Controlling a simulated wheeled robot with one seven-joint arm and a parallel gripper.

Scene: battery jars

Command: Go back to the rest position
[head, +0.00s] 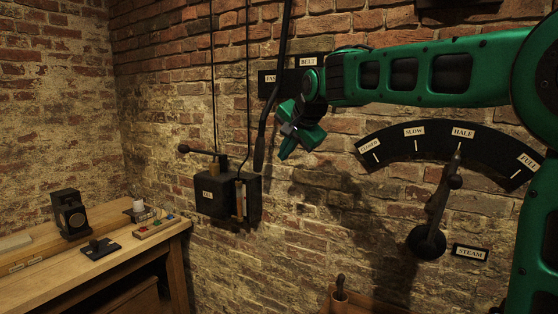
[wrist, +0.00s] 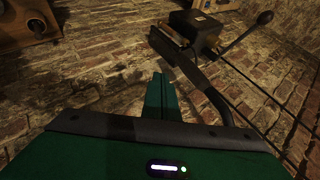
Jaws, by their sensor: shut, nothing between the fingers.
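My gripper (head: 284,154) is green and dark, at the end of my green arm, raised in front of the brick wall in the head view. It is shut and empty. In the wrist view its green fingers (wrist: 160,92) are together, pointing away from the camera. A long dark hanging lever (head: 260,152) ends just left of my gripper in the head view; I cannot tell whether they touch. A dark rod with a thick grip (wrist: 186,68) passes close by the fingers in the wrist view.
A black switch box (head: 228,196) with a side lever is on the wall below. The steam lever (head: 437,212) points to HALF on its black dial (head: 392,147). A wooden bench (head: 105,255) at left carries small devices. A BELT sign (head: 309,62) is behind my wrist.

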